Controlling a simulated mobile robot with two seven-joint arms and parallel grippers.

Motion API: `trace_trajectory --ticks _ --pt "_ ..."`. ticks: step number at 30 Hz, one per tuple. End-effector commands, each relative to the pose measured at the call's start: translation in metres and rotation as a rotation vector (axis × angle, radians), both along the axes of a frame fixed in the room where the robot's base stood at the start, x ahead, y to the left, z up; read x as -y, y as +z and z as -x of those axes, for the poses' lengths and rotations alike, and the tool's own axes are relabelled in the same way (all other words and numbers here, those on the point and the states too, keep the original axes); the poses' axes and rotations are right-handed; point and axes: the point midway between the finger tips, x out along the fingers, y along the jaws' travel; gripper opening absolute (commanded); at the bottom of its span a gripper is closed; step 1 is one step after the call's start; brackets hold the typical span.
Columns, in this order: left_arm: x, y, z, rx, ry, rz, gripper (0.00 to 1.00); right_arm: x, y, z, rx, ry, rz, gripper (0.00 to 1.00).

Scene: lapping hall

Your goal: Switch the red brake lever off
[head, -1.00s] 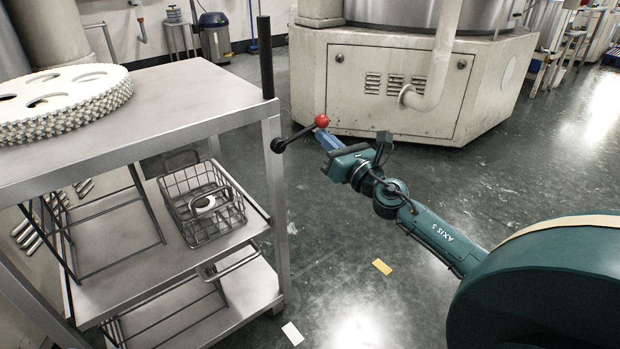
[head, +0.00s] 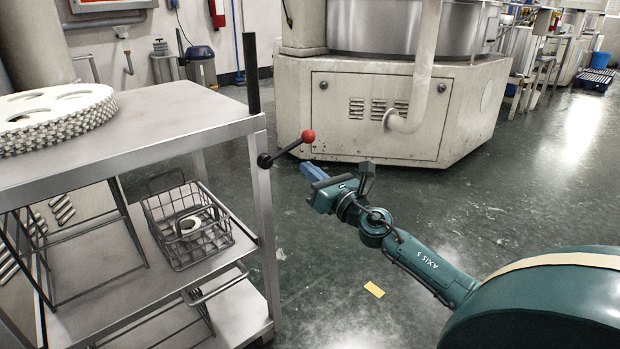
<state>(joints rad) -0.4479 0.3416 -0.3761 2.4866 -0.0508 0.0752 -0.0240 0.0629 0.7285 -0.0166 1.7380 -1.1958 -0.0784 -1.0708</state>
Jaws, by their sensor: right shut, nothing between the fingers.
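The red brake lever has a round red knob (head: 308,136) on a dark rod, with a black pivot (head: 265,160) on the near right post of the steel cart (head: 262,215). The rod slants up to the right from the pivot. My right gripper (head: 311,171), with blue fingers, is shut and empty. It shows just below the red knob in the picture, with a visible gap between them. My left gripper is not in view.
A white toothed disc (head: 55,112) lies on the cart top. A wire basket (head: 185,225) with a white ring stands on the middle shelf. A large machine (head: 385,110) stands behind. A yellow card (head: 374,289) lies on the open floor.

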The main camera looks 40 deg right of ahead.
Motion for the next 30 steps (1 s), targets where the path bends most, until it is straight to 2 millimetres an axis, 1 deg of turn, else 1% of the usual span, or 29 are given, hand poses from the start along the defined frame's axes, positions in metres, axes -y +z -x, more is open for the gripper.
trace_trajectory --ticks 1,9,15,18,21,30 --pt "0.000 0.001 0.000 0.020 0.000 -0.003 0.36 0.000 -0.006 0.008 -0.002 0.000 -0.002 0.00" --pt "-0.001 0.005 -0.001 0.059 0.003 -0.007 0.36 0.002 -0.016 0.060 -0.004 0.000 -0.005 0.00" --pt "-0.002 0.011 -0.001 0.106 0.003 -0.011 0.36 0.003 -0.021 0.088 -0.001 -0.001 -0.004 0.00" --pt "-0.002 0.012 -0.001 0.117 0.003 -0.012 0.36 0.003 -0.021 0.095 -0.001 0.001 -0.003 0.00" --pt "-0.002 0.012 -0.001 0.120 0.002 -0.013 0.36 0.004 -0.021 0.098 -0.001 -0.001 -0.001 0.00" --pt "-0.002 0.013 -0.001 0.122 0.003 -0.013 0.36 0.004 -0.021 0.098 -0.001 0.000 -0.001 0.00"
